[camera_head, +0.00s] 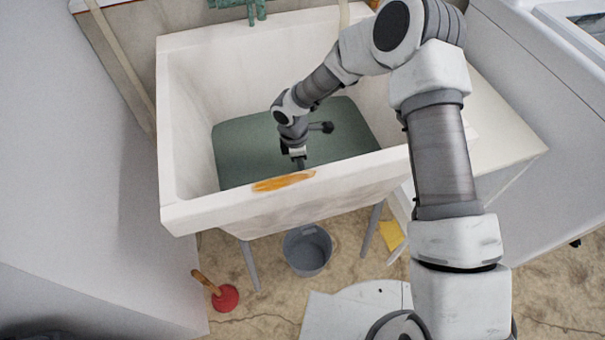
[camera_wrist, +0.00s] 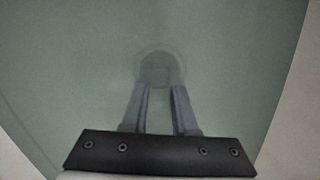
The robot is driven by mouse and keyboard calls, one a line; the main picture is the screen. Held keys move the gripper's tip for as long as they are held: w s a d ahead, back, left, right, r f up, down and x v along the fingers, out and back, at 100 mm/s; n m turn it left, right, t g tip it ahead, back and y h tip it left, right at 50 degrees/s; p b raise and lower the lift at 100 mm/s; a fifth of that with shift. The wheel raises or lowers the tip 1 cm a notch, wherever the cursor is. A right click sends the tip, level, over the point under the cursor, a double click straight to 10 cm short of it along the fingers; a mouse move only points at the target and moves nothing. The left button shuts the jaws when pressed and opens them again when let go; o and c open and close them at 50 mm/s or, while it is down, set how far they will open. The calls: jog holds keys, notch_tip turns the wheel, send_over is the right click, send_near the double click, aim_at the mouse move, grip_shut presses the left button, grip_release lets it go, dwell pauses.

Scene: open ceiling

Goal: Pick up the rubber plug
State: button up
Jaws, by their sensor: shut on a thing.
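The rubber plug (camera_wrist: 160,68) shows in the wrist view as a faint, round, dark shape under murky green water, at the tips of my gripper (camera_wrist: 161,92). The two grey fingers reach down into the water and are shut on it with a gap between them. In the head view my gripper (camera_head: 300,163) points down inside the white sink (camera_head: 190,120), near its front wall. The plug cannot be made out in the head view. The water (camera_head: 235,150) covers the sink floor.
The sink's front rim has an orange stain (camera_head: 284,181). A green tap (camera_head: 245,8) is at the back. A grey bucket (camera_head: 307,250) stands below the sink, with a red plunger (camera_head: 226,298) on the floor to its left. A white machine (camera_head: 535,110) stands on the right.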

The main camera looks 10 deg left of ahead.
grip_shut()
jog(key=shift+r, duration=0.45)
jog(key=r, duration=0.1)
jog(key=r+p, duration=0.1)
jog(key=r, duration=0.2)
jog(key=shift+d+p, duration=0.3)
jog(key=d+r+p, duration=0.2)
jog(key=d+r, duration=0.4)
jog(key=d, duration=0.5)
jog(key=shift+w, duration=0.3)
jog(key=shift+r, duration=0.1)
